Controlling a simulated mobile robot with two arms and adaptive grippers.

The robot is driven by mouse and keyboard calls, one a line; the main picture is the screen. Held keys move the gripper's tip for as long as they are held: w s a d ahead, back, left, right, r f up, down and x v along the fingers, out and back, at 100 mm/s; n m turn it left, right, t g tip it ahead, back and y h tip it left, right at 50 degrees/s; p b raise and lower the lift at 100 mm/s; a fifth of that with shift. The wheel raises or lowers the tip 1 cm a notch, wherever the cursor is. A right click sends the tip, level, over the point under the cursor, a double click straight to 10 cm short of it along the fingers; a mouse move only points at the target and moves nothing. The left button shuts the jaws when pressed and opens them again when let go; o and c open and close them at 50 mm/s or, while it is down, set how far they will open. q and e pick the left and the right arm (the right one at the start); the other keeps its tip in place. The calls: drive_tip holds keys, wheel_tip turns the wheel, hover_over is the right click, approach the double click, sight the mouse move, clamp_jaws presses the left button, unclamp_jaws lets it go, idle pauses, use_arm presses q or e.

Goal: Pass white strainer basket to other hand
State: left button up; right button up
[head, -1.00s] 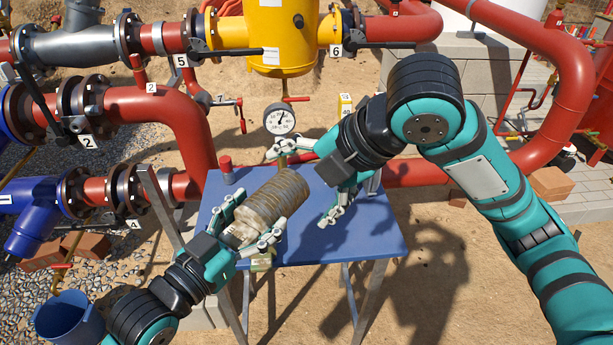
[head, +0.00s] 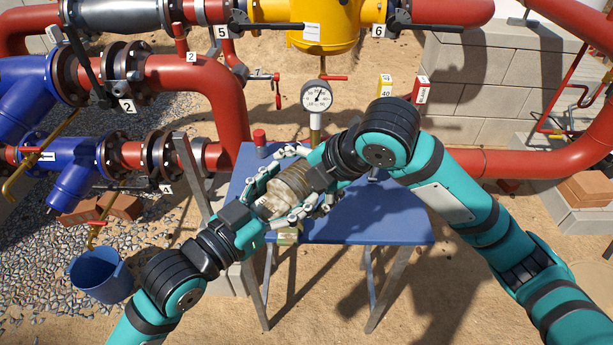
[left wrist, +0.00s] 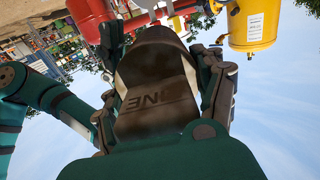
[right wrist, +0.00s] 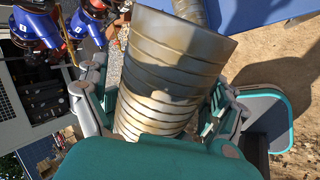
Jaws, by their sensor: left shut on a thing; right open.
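The strainer basket (head: 289,184) looks like a ribbed, grey-brown cylinder rather than white. It is held tilted in the air above the blue table, between my two hands. My left gripper (head: 272,196) is shut on its lower-left end; the left wrist view shows the basket (left wrist: 155,85) between the fingers, with dark lettering on it. My right gripper (head: 303,180) is open, with its fingers on either side of the upper-right end. In the right wrist view the ribbed basket (right wrist: 165,80) fills the space between the open fingers. The fingers partly hide the basket.
The blue table (head: 375,220) has bare room at right. A pressure gauge (head: 316,96) and a red-capped fitting (head: 260,138) stand near its back edge. Red pipes (head: 185,80) and a yellow vessel (head: 325,30) are behind. A blue bucket (head: 100,275) stands on gravel at lower left.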

drive_tip(key=c, duration=1.5)
use_arm(q)
drive_tip(key=o, duration=1.5)
drive_tip(key=shift+c, duration=0.2)
use_arm(e)
drive_tip(key=shift+o, duration=0.2)
drive_tip(key=shift+r, duration=0.1)
